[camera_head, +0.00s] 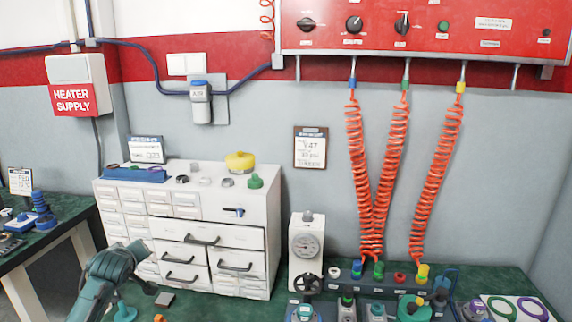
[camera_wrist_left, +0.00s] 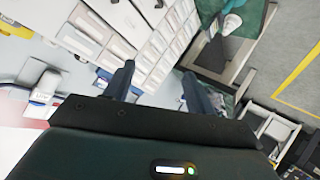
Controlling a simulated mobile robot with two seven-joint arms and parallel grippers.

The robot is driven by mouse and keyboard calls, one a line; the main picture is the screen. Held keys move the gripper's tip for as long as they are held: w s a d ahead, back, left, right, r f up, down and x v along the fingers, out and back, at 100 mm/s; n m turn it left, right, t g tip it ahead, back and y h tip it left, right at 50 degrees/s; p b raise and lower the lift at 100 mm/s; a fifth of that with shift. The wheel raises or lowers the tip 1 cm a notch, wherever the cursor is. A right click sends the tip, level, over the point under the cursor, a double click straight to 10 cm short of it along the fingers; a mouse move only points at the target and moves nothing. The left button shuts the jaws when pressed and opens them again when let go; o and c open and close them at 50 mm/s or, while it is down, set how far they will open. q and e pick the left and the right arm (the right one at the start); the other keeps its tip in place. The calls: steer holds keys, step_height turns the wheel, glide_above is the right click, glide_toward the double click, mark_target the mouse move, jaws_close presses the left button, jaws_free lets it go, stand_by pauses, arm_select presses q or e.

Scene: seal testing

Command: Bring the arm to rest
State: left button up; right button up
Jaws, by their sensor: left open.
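My left arm (camera_head: 105,285) comes in at the bottom left of the head view, in front of the white drawer cabinet. Its gripper fingers are not clear in that view. In the left wrist view my left gripper (camera_wrist_left: 155,85) shows two dark fingers spread apart with nothing between them. The gripper is open and empty. Behind the fingers the white drawer cabinet (camera_wrist_left: 105,35) appears tilted. My right gripper is in neither view.
The drawer cabinet (camera_head: 225,212) stands on the green bench, with a yellow-capped part (camera_head: 240,161) on top. A gauge unit (camera_head: 306,245) stands right of it. Red coiled hoses (camera_head: 358,160) hang from the red panel (camera_head: 430,35). Another table (camera_head: 62,235) is at the left.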

arm_select(q)
steer(key=w+d+r+m+t+h, duration=0.2)
steer(key=w+d+r+m+t, duration=0.15)
steer(key=r+m+t, duration=0.55)
steer(key=s+d+f+m+g+h, duration=0.1)
steer(key=s+d+f+g, duration=0.1)
steer(key=s+d+f, duration=0.4)
steer(key=s+d+f+m+g+h, duration=0.1)
steer(key=s+f+m+g, duration=0.15)
steer(key=f, duration=0.45)
steer(key=s+d+f+m+g+h, duration=0.1)
steer(key=s+d+f+g, duration=0.1)
steer(key=s+d+f, duration=0.35)
steer(key=s+d+f+g, duration=0.1)
steer(key=s+d+f, duration=0.1)
steer(key=s, duration=0.6)
steer(key=s+d+f+g+h, duration=0.1)
steer(key=s+d+f, duration=0.2)
steer(key=s, duration=0.6)
steer(key=s+d+f+n+g+h, duration=0.1)
steer(key=s+d+f, duration=0.2)
steer(key=s, duration=0.6)
step_height(320, 180, down, 3)
steer(key=shift+r, duration=0.2)
steer(key=shift+d, duration=0.2)
